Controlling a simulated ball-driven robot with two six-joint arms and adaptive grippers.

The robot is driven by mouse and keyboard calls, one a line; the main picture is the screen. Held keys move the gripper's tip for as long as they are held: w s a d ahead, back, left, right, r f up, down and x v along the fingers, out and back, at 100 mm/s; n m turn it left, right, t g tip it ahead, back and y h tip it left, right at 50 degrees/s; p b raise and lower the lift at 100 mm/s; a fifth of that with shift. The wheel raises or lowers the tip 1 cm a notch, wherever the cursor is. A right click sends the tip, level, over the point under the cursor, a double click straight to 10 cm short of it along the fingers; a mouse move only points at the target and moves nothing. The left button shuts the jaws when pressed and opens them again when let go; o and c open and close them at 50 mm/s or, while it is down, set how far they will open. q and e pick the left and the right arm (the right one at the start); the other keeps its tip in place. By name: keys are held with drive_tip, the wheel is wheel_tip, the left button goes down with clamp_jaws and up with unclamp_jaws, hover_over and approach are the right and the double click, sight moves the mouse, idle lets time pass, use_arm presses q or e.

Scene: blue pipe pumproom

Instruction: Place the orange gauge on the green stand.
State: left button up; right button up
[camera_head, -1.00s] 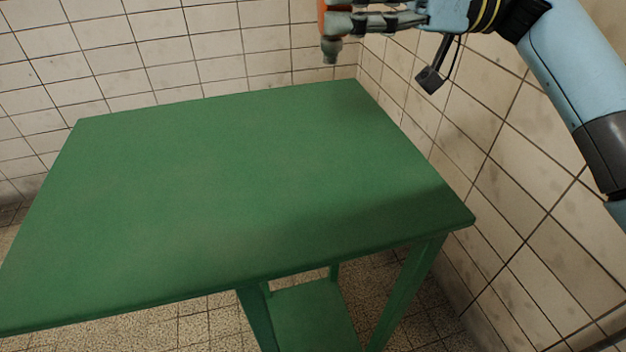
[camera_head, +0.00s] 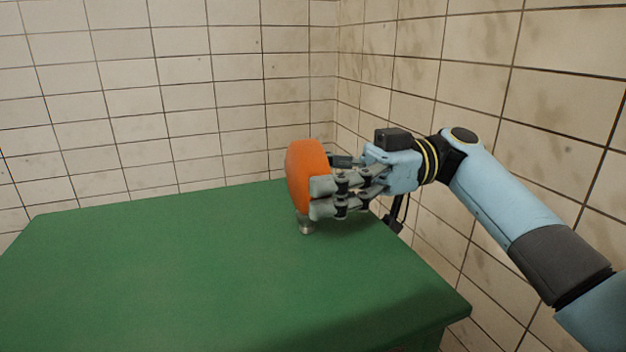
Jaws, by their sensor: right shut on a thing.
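The orange gauge (camera_head: 303,176) is upright near the back right of the green stand (camera_head: 170,265). Its round orange body shows edge-on, with a short metal stem (camera_head: 306,225) below. The stem's lower end is at or just above the green top; I cannot tell whether it touches. My right gripper (camera_head: 322,196) is shut on the gauge from the right, its grey fingers covering the gauge's right side. My left gripper is not in view.
The green top is otherwise bare, with wide free room to the left and front. Tiled walls (camera_head: 180,90) stand behind and to the right (camera_head: 480,110), the right one close to my right arm.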

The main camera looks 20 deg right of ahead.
drive_tip(key=o, duration=1.3)
drive_tip(key=shift+d, duration=0.15)
drive_tip(key=d, duration=1.1)
drive_tip(key=shift+w+d, duration=0.2)
drive_tip(key=shift+d, duration=0.15)
